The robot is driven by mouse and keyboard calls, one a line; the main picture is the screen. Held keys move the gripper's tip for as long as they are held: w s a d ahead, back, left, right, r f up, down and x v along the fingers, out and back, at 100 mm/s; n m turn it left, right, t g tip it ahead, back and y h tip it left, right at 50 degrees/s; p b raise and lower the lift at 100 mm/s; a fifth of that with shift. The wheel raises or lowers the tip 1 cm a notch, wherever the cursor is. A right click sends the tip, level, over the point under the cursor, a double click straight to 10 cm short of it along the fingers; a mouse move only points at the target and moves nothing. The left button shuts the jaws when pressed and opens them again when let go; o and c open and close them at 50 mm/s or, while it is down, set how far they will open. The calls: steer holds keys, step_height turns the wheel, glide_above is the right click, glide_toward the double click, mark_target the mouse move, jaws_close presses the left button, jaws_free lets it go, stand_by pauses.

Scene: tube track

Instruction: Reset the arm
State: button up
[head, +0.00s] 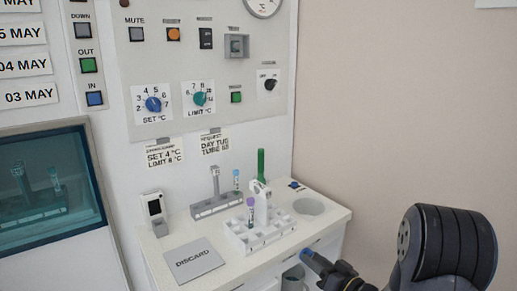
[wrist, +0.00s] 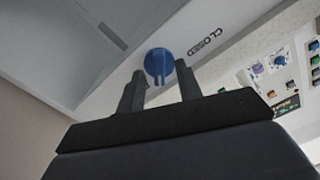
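My gripper (wrist: 159,76) shows in the wrist view with its two dark fingers spread apart and no object held between them. A round blue knob (wrist: 158,62) with a raised ridge appears beyond the fingertips, on a pale surface beside the word CLOSED. I cannot tell how far the knob is from the fingers. In the head view my dark arm fills the lower right, and a blue end piece shows at its left end. The fingers cannot be made out in that view.
A white counter carries a white tube rack (head: 262,236), a grey holder (head: 216,205), a green tube (head: 261,164), a DISCARD plate (head: 193,260) and a small white device (head: 155,207). A control panel stands behind, with a glass window (head: 48,185) at left.

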steer(key=s+d+n+b, duration=0.2)
steer(key=s+d, duration=0.3)
steer(key=s, duration=0.3)
steer(key=shift+s+d+n+h, duration=0.3)
steer(key=shift+s+n, duration=0.1)
steer(key=shift+n, duration=0.5)
steer(key=shift+a, duration=0.15)
